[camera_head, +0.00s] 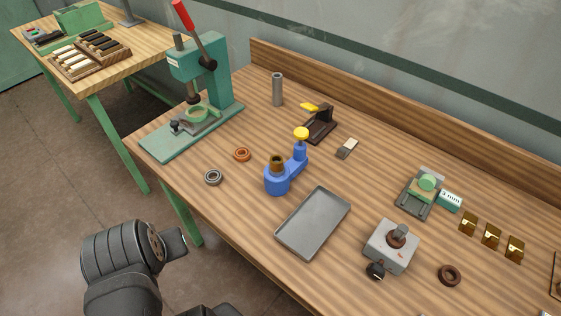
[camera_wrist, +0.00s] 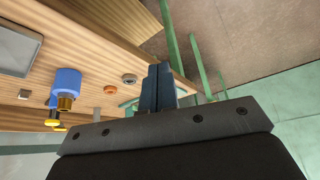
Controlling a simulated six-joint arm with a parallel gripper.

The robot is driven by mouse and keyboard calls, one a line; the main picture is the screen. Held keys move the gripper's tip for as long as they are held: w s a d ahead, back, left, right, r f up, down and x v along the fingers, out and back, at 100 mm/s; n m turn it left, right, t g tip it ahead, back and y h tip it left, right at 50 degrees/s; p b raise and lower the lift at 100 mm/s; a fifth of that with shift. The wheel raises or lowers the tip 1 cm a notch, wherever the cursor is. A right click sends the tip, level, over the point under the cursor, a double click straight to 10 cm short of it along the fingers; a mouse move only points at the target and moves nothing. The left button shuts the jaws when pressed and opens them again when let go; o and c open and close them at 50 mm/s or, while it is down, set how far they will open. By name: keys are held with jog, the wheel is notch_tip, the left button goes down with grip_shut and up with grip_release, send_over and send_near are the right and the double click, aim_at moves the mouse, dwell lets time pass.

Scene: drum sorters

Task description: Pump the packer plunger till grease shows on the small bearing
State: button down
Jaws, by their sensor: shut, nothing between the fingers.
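The blue packer (camera_head: 277,182) stands upright on the bench, with a brass-brown piece (camera_head: 277,160) on its round body. Its plunger has a yellow knob (camera_head: 301,133), raised on a blue post behind and right of the body. A grey ring-shaped bearing (camera_head: 213,177) and an orange-brown ring (camera_head: 242,154) lie flat left of the packer. I cannot tell which piece is the small bearing, and no grease is discernible. My gripper (camera_wrist: 158,70) is shut and empty, apart from the packer (camera_wrist: 67,80) in the wrist view. My arm shows at the lower left of the head view.
A green press (camera_head: 195,90) with a red-tipped lever stands left on the bench. A grey tray (camera_head: 313,222) lies right of the packer, and a grey box (camera_head: 391,246) beyond it. A dark block with a yellow lever (camera_head: 319,122) stands behind. Bare wood lies in front of the rings.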

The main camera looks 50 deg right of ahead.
jog(key=w+d+r+m, duration=0.6)
jog(key=d+m, duration=0.1)
notch_tip(320, 180, up, 4)
jog(key=m+t, duration=0.4)
jog(key=m, duration=1.5)
send_over(304, 133)
jog(key=shift+h, duration=0.3)
jog(key=shift+f, duration=4.45)
jog(key=shift+f, duration=0.1)
jog(key=shift+f, duration=0.3)
